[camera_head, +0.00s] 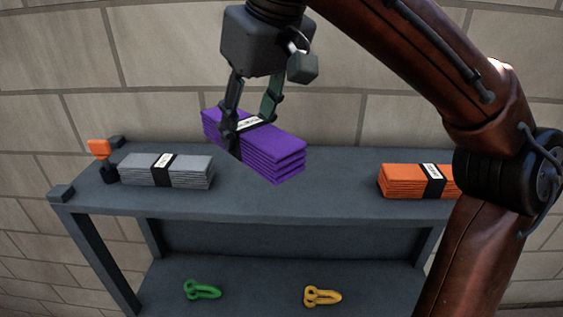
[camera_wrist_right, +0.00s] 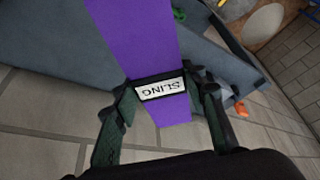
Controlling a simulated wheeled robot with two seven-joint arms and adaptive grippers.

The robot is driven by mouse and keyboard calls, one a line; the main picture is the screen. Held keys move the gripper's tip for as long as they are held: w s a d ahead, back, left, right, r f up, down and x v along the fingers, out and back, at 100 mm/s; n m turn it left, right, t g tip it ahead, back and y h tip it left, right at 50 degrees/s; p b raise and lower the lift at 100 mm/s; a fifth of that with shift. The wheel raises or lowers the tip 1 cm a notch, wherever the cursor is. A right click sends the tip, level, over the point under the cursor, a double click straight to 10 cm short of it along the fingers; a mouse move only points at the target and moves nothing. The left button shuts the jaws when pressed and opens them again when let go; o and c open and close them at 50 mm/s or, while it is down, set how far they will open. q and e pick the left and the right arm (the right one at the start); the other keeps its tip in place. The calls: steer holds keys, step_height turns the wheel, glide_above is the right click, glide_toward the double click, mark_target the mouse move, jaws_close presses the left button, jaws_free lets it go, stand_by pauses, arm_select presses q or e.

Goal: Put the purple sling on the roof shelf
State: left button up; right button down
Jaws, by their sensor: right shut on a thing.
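The purple sling (camera_head: 268,152) is a folded stack with a black band and a white label. My right gripper (camera_head: 248,124) comes from above and is shut on it around the band. The sling is tilted and appears held above the grey shelf's top (camera_head: 330,190), between the grey and orange slings. In the right wrist view the purple sling (camera_wrist_right: 140,40) lies between the fingers (camera_wrist_right: 162,98), with its label reading SLING. The left gripper is not in view.
A grey sling (camera_head: 190,172) lies at the left of the top and an orange sling (camera_head: 403,181) at the right. An orange-topped object (camera_head: 98,148) stands at the left end. Green (camera_head: 202,290) and yellow (camera_head: 322,296) shackles lie on the lower shelf. A brick wall (camera_head: 170,50) stands behind.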

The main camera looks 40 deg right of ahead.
steer(key=shift+d+f, duration=0.25)
steer(key=shift+d, duration=0.4)
steer(key=w+d+f, duration=0.1)
steer(key=d+f, duration=0.1)
steer(key=d, duration=0.1)
steer(key=w+d+f, duration=0.2)
steer(key=d+f, duration=0.1)
steer(key=w+d+f, duration=0.2)
steer(key=d+f, duration=0.1)
steer(key=d, duration=0.1)
steer(key=shift+d, duration=0.1)
steer(key=shift+w+d+f, duration=0.1)
steer(key=shift+d+f, duration=0.2)
steer(key=shift+f, duration=0.1)
step_height(320, 180, down, 3)
steer(key=shift+d, duration=0.1)
steer(key=shift+w+d+f, duration=0.1)
steer(key=shift+d+f, duration=0.1)
steer(key=shift+f, duration=0.1)
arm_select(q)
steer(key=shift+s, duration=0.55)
arm_select(e)
steer(key=shift+a, duration=0.25)
